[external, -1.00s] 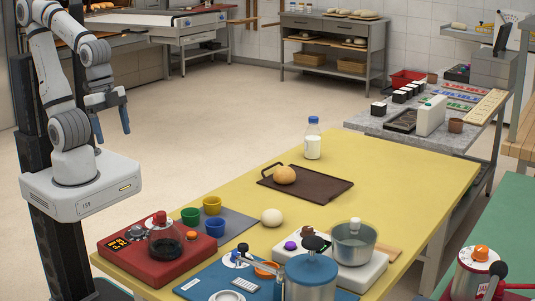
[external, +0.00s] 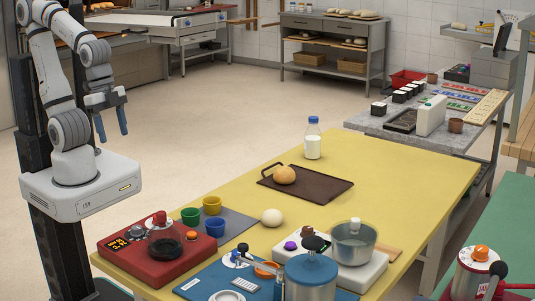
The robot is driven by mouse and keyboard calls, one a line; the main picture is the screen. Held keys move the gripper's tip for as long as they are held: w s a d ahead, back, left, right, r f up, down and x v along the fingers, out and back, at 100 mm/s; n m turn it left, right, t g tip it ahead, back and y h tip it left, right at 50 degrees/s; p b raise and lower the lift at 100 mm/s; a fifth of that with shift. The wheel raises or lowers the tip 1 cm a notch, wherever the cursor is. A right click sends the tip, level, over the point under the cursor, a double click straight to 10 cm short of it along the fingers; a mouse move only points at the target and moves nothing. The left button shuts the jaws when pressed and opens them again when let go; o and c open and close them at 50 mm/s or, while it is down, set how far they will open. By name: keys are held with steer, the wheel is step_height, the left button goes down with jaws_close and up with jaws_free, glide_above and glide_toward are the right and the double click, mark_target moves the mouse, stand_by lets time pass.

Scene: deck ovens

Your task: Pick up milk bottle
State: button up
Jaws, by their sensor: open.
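The milk bottle (external: 313,145) is clear with a blue cap and white milk inside. It stands upright on the yellow table (external: 400,185) near its far edge, just behind a brown tray. My gripper (external: 111,133) is open and empty, with its blue fingers pointing down. It hangs at the left of the view over the floor, well away from the bottle.
The brown tray (external: 325,188) holds a bread roll (external: 285,174), and a pale dough ball (external: 272,217) lies nearer. Coloured cups (external: 190,216), a red scale (external: 130,258) and a metal pot (external: 354,243) crowd the near end. The table right of the bottle is clear.

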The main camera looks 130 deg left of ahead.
steer(key=w+a+r+n+y+p, duration=0.1)
steer(key=w+a+r+n, duration=0.25)
steer(key=w+a, duration=0.65)
steer(key=w+a+r+n+y+p, duration=0.15)
steer(key=w+a+r, duration=0.25)
steer(key=w+a, duration=0.6)
steer(key=n+g+y+p, duration=0.15)
steer(key=n+p, duration=0.25)
steer(key=n, duration=0.4)
glide_above(313, 117)
steer(key=d, duration=0.3)
step_height(313, 117, down, 12)
steer(key=shift+t, duration=0.25)
steer(key=shift+s+p+x, duration=0.2)
steer(key=shift+p+x, duration=0.55)
steer(key=shift+x, duration=1.2)
steer(key=shift+s+p+x, duration=0.25)
steer(key=shift+p+x, duration=0.5)
steer(key=shift+x, duration=1.15)
steer(key=shift+a, duration=0.15)
steer(key=shift+c, duration=0.2)
jaws_close()
